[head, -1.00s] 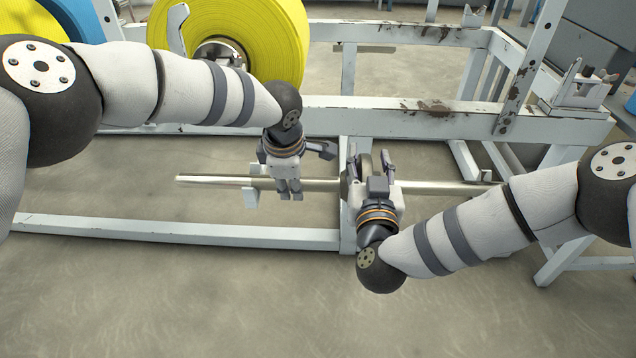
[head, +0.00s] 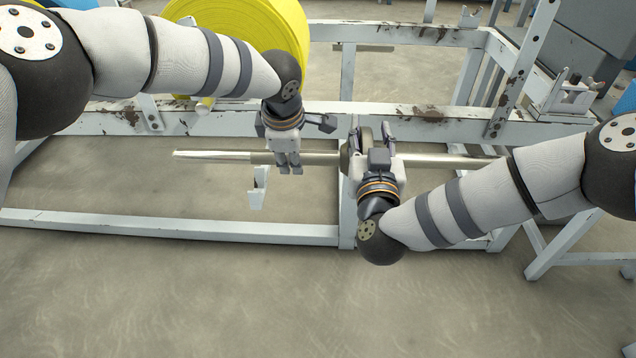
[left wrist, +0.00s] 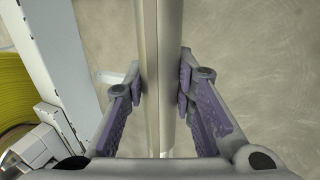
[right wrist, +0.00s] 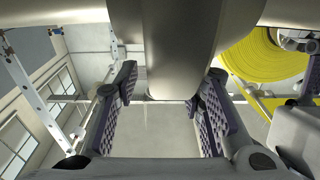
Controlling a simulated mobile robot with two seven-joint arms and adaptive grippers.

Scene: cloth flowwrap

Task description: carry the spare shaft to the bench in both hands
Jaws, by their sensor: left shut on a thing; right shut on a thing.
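The spare shaft (head: 215,156) is a long, bare metal bar lying nearly level across the head view, with a thicker collar near its middle. My left gripper (head: 290,165) is shut on the shaft left of the collar; the left wrist view shows the shaft (left wrist: 158,40) between its purple-padded fingers (left wrist: 163,88). My right gripper (head: 371,138) is shut at the collar, whose far side is partly hidden. The right wrist view shows a thick grey part of the shaft (right wrist: 168,45) between the fingers (right wrist: 165,90). The bench cannot be made out for certain.
A white, chipped steel rack (head: 430,114) stands behind and under the shaft. Its upright bracket (head: 258,187) is below the shaft, apart from it. A yellow roll (head: 270,30) is at the back left. Open concrete floor (head: 200,300) lies in front.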

